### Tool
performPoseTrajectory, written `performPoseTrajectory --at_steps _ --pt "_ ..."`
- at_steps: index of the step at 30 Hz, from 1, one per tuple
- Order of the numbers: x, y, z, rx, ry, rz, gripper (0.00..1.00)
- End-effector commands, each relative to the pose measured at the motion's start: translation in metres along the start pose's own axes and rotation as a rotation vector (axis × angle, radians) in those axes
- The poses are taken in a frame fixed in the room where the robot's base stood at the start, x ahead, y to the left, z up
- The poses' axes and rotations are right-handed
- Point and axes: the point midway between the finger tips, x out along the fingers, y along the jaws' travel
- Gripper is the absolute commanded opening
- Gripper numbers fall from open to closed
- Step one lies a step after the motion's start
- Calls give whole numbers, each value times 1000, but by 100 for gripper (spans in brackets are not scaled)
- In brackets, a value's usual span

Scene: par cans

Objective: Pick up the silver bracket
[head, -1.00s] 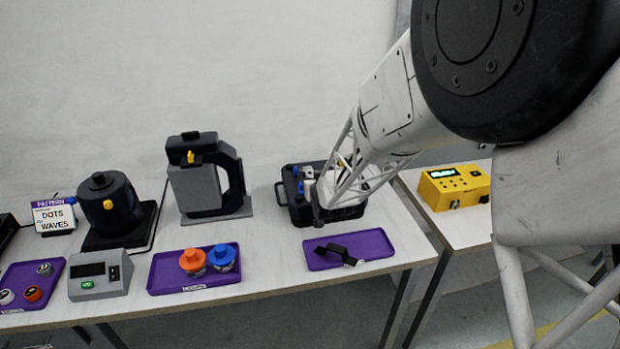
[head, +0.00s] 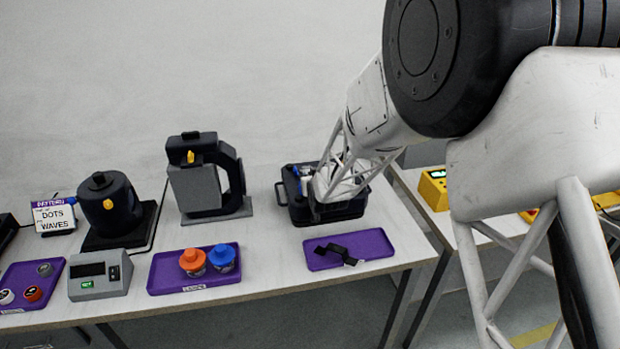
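I cannot make out a bracket that is clearly silver. A small pale grey piece (head: 306,170) shows in the open black case, beside blue parts, too small to identify. A dark, angular shape (head: 338,253) shows at the right purple tray (head: 376,243); I cannot tell whether it is a thing lying there, part of my arm's end, or partly shadow. My pale lattice arm link reaches down from the upper right and covers much of the case. I cannot pick out my gripper's fingers or see whether they hold anything.
The black case (head: 290,205) stands behind the right tray. An orange-capped jar (head: 193,263) and a blue-capped jar (head: 222,258) stand on another purple tray (head: 165,275). A black-and-grey machine (head: 205,180) stands behind them. A yellow box (head: 433,188) is on the right table, partly behind my arm.

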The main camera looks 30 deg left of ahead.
Motion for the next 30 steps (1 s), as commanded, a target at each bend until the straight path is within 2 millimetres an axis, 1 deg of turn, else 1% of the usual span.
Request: performPoseTrajectory --at_steps 5,21,26,27,28,30 --pt "5 0 0 0 0 0 38" --pt "5 0 0 0 0 0 38" --pt "5 0 0 0 0 0 14" --pt "5 0 0 0 0 0 8" --pt "5 0 0 0 0 0 5" --pt "5 0 0 0 1 0 5"
